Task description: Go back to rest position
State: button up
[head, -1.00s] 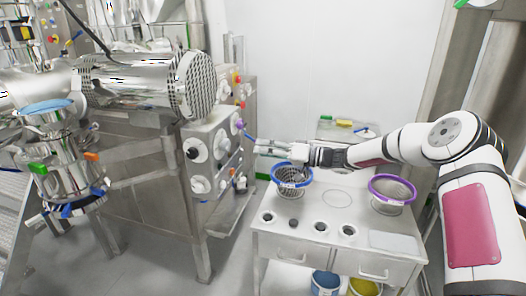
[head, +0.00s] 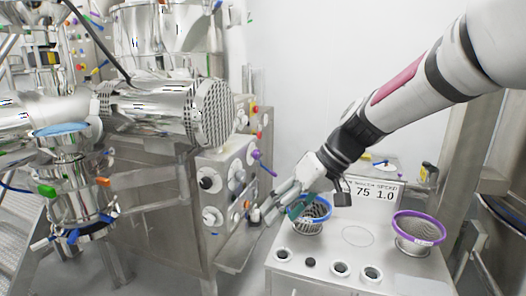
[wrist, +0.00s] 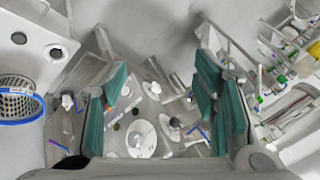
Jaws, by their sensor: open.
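My gripper (head: 280,212) is open and empty in the head view, tilted down to the left. It overlaps the left edge of the blue-rimmed basket (head: 312,226) in the picture; I see no grip on it. In the wrist view my gripper's teal-padded fingers (wrist: 162,108) stand wide apart with nothing held between them. The panel with round white knobs (wrist: 142,138) shows beyond and between them. My arm comes down from the upper right of the head view.
A steel bench (head: 330,252) carries the basket, a purple-rimmed sieve (head: 419,229) and several round holes. A sign (head: 374,193) stands behind. The steel machine (head: 160,190) with its knob panel is close on the left. The white wall behind is clear.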

jog(key=s+d+m+t+h+b, duration=0.1)
jog(key=s+d+m+t+h, duration=0.1)
jog(key=s+d, duration=0.5)
jog(key=s+d+r+m+t+h+b, duration=0.1)
jog(key=s+d+m+t+h, duration=0.1)
jog(key=s+d, duration=0.5)
jog(key=s+m+h, duration=0.1)
jog(key=s+h, duration=0.1)
jog(key=s, duration=0.3)
jog(key=shift+s+d+r+m+h+b, duration=0.15)
jog(key=shift+s+r+m+h+b, duration=0.15)
jog(key=shift+s+m, duration=0.1)
jog(key=shift+c, duration=0.5)
